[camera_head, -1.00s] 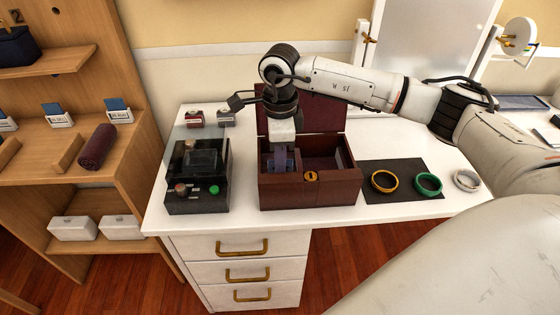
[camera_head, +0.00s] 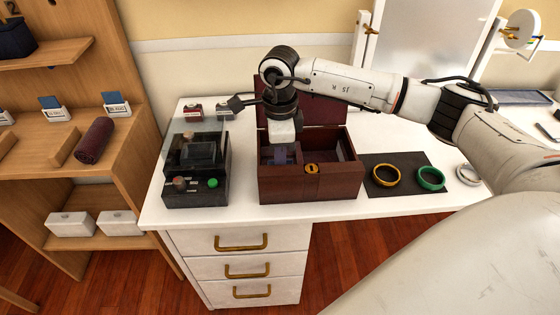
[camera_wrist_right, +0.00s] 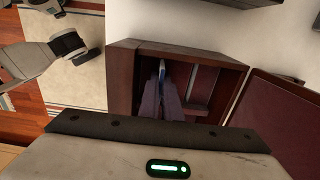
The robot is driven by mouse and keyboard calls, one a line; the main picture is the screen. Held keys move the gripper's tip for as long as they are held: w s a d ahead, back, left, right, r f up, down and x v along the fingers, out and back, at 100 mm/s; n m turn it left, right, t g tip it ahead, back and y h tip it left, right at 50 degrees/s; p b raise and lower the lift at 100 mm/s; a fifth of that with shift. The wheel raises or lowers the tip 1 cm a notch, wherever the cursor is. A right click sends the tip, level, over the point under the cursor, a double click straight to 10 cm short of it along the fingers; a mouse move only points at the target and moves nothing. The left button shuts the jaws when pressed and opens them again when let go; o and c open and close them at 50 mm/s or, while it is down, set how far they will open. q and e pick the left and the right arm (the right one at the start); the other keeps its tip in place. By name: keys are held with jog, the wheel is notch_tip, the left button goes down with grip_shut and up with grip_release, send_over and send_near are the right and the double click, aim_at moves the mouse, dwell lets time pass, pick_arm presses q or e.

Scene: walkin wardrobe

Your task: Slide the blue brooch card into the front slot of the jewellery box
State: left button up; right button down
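The dark red wooden jewellery box (camera_head: 335,182) stands open on the white desk, its lid raised at the back and a gold lock on its front. My right gripper (camera_head: 285,152) points down into the box's left part. In the wrist view its fingers (camera_wrist_right: 162,100) are shut on the blue brooch card (camera_wrist_right: 162,70), whose thin blue and white edge shows near the fingertips, inside the box. The slot and the card's lower edge are hidden, so I cannot tell how far it is seated. A white arm part with a dark end (camera_wrist_right: 72,45) may be my left gripper; its fingers are unclear.
A black case (camera_head: 196,172) with a clear cover and a green button stands left of the box. Bracelets (camera_head: 386,176) lie on a dark mat to the right. Shelves at far left hold other blue cards (camera_head: 113,98) in white holders and a rolled cloth (camera_head: 95,142).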

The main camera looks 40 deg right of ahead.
jog(key=c, duration=1.9)
grip_release()
pick_arm(q)
jog(key=shift+f, duration=0.1)
